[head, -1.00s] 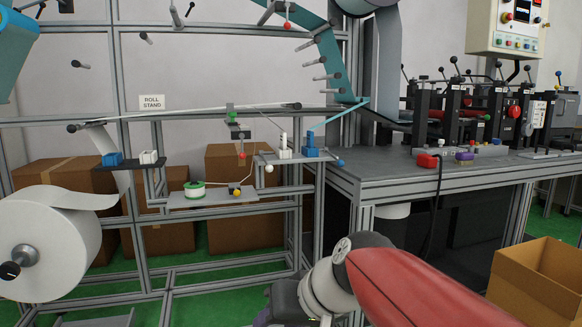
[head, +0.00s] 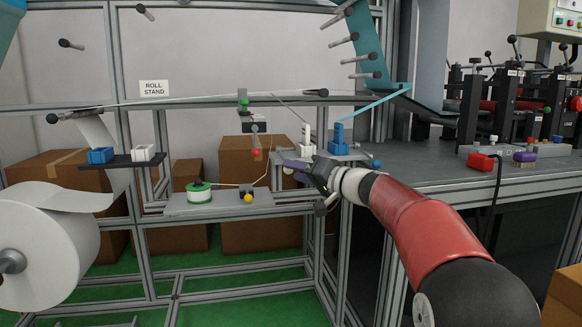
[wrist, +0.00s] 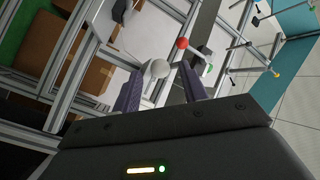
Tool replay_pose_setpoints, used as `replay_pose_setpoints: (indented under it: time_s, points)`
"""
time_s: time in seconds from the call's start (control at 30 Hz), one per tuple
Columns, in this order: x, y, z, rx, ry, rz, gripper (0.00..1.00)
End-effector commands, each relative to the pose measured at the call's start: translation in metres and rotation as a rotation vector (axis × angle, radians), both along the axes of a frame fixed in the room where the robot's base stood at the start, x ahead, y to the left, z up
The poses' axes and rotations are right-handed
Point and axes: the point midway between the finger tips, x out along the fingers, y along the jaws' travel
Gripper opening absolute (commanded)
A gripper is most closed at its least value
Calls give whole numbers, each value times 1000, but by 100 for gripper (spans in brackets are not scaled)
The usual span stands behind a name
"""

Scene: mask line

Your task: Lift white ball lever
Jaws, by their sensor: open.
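The white ball (wrist: 159,68) of the lever shows in the wrist view, framed between my two purple fingertips. My gripper (wrist: 160,76) is open, with a finger on either side of the ball in the picture; I cannot tell if either touches it. In the head view my gripper (head: 291,168) is at the front left edge of the small grey shelf, below the white clamp block (head: 307,140). My gripper hides the white ball there.
A red ball (head: 255,153) hangs just left of my gripper and also shows in the wrist view (wrist: 183,43). The blue clamp block (head: 338,140) and a blue ball (head: 376,163) are to the right. A lower shelf holds a green-white spool (head: 199,193) and a yellow ball (head: 248,198).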

Motion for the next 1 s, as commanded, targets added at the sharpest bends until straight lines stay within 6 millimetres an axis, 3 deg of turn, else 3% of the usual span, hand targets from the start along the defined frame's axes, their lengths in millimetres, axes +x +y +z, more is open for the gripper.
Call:
replay_pose_setpoints:
  time_s: [0.2,0.57,0.9,1.0]
  points:
    - [17,23,1,0,1,1,43]
    - [21,28,0,0,1,-1,43]
    - [20,28,0,0,1,-1,0]
    - [20,28,0,0,1,-1,0]
